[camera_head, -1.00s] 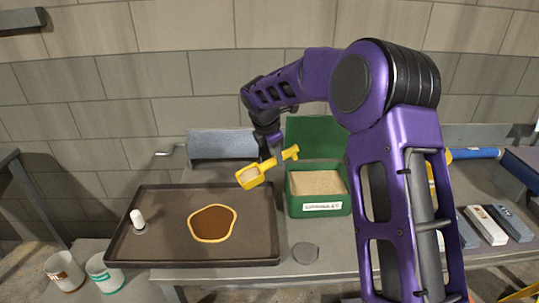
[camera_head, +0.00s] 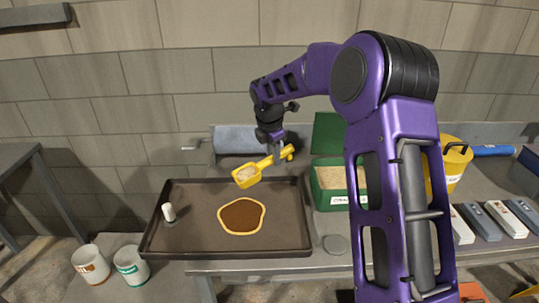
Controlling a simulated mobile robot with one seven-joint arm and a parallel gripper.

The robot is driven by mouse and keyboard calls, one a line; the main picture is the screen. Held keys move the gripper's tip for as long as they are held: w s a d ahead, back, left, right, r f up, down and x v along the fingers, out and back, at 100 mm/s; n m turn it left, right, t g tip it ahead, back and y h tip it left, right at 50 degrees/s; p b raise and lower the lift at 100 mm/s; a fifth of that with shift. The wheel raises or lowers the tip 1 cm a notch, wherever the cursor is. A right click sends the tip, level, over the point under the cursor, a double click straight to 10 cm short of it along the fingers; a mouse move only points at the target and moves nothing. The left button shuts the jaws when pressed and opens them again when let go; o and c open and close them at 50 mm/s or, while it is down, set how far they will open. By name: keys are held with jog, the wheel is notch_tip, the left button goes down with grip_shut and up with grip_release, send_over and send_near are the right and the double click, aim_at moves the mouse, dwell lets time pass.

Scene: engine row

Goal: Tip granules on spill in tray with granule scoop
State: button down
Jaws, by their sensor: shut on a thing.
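The yellow granule scoop (camera_head: 247,176) holds pale granules and is in the air over the back right part of the tray. My gripper (camera_head: 277,156) is shut on the scoop's handle; the fingertips are small and hard to make out. The dark tray (camera_head: 180,240) lies on the bench. The spill (camera_head: 241,215) is a brown patch with a yellowish rim in the tray, in front of the scoop and a little below it in the picture. The green granules box (camera_head: 330,200) stands right of the tray with its lid up; my arm hides part of it.
A white-topped peg (camera_head: 168,211) stands in the tray's left part. Two white tubs (camera_head: 131,266) are below left. A grey disc (camera_head: 336,244) lies right of the tray. A yellow bucket (camera_head: 455,165) and several grey and white blocks (camera_head: 478,222) are at right.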

aim_at(263, 162)
jog(key=a+h, duration=0.1)
jog(key=s+a+t+h, duration=0.1)
jog(key=a+r+t+h, duration=0.1)
jog(key=shift+s+a+n, duration=0.1)
jog(key=shift+s+n, duration=0.2)
jog(key=a+h+b, duration=0.1)
jog(key=b, duration=0.1)
jog(key=s+a+t+h+b, duration=0.1)
jog(key=h+b, duration=0.1)
jog(key=shift+a+f+t, duration=0.1)
jog(key=shift+a+t, duration=0.15)
jog(key=shift+t, duration=0.05)
jog(key=shift+s+a+n+t+h+b, duration=0.15)
jog(key=shift+s+a+t+h+b, duration=0.2)
jog(key=shift+a+h+b, duration=0.25)
jog(key=shift+s+a+n+t+h+b, duration=0.15)
jog(key=shift+s+a+t+h+b, duration=0.15)
jog(key=shift+a+h+b, duration=0.25)
jog(key=shift+s+a+r+t+h+b, duration=0.15)
jog(key=shift+s+a+t+h, duration=0.05)
jog(key=shift+a+h, duration=0.15)
jog(key=shift+s+a+r+t+h+b, duration=0.1)
jog(key=shift+s+a+t+h+b, duration=0.1)
jog(key=shift+a+h, duration=0.15)
jog(key=shift+a, duration=0.1)
notch_tip(263, 162, up, 5)
jog(key=p, duration=0.4)
jog(key=shift+r+p, duration=0.1)
jog(key=shift+p, duration=0.25)
